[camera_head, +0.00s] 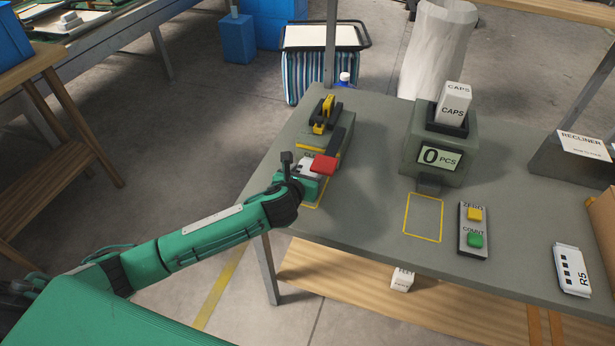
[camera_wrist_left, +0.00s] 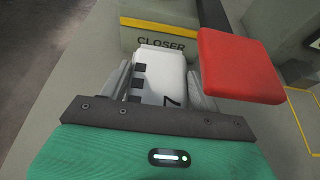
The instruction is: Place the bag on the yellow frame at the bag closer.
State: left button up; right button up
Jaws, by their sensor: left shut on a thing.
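My left gripper (camera_head: 312,178) is shut on a white bag (camera_wrist_left: 165,75) with black squares and a "7". The bag also shows as a small white patch in the head view (camera_head: 308,168). The bag closer (camera_head: 338,155) is a grey-green block marked "CLOSER" (camera_wrist_left: 160,42), with a dark arm ending in a red pad (camera_head: 323,165). The gripper is right in front of the closer, with the red pad beside the bag. The yellow frame (camera_head: 318,200) on the table is mostly hidden under the gripper. I cannot tell whether the bag touches the table. My right gripper is not in view.
A counter (camera_head: 437,150) reading "0 PCS" holds a CAPS box (camera_head: 454,105). Before it are another yellow frame (camera_head: 423,217), empty, and a panel (camera_head: 473,230) with two buttons. A white "R5" bag (camera_head: 572,270) lies at the right. The table (camera_head: 360,215) is clear between closer and counter.

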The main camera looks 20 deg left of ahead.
pick_arm(q)
jog(key=shift+w+d, duration=0.1)
jog(key=shift+w, duration=0.6)
notch_tip(320, 180, down, 3)
jog(key=shift+f, duration=0.3)
jog(key=o, duration=1.1)
jog(key=shift+c, duration=0.2)
